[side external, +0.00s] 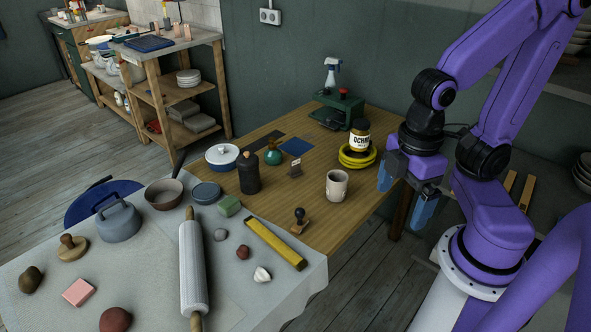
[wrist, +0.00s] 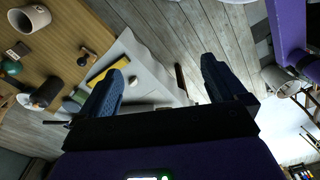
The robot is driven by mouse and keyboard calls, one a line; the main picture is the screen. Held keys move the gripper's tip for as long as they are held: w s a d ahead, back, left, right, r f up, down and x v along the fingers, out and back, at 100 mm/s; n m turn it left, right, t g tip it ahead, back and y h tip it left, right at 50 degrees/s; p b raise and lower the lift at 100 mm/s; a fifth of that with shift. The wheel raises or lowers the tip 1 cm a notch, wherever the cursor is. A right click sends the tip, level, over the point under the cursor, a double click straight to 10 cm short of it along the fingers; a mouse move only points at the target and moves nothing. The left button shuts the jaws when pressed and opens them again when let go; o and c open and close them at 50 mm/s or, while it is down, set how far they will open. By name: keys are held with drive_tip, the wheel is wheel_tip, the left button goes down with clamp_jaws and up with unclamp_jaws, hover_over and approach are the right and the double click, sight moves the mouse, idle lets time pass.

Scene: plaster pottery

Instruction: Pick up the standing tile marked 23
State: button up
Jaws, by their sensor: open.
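A small upright tile (side external: 295,168) stands on the wooden table in the side external view, between the green round bottle and the speckled mug. It has dark marks on its face, too small to read as 23. My gripper (side external: 405,194) is open and empty, pointing down beyond the table's right edge, well right of the tile and above the floor. In the wrist view its two blue fingers stand wide apart (wrist: 162,75) with nothing between them.
A speckled mug (side external: 337,185) stands between my gripper and the tile. An ochre jar (side external: 359,140) sits in a yellow ring behind it. A dark bottle (side external: 249,172), a green bottle (side external: 273,153) and a stamp (side external: 299,220) are nearby. A cloth-covered table (side external: 130,270) holds a rolling pin.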

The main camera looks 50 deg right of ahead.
drive_tip(key=c, duration=0.4)
drive_tip(key=w+a+f+m+t+y, duration=0.1)
drive_tip(key=w+a+f+m+t, duration=0.2)
drive_tip(key=w, duration=0.6)
drive_tip(key=w+a+f+m+t+y, duration=0.1)
drive_tip(key=w+a+f+m+y, duration=0.15)
drive_tip(key=w+f, duration=0.55)
drive_tip(key=m+t+h, duration=0.7)
drive_tip(key=m+t, duration=0.2)
approach(296, 161)
drive_tip(key=shift+y, duration=0.25)
drive_tip(key=shift+x, duration=6.1)
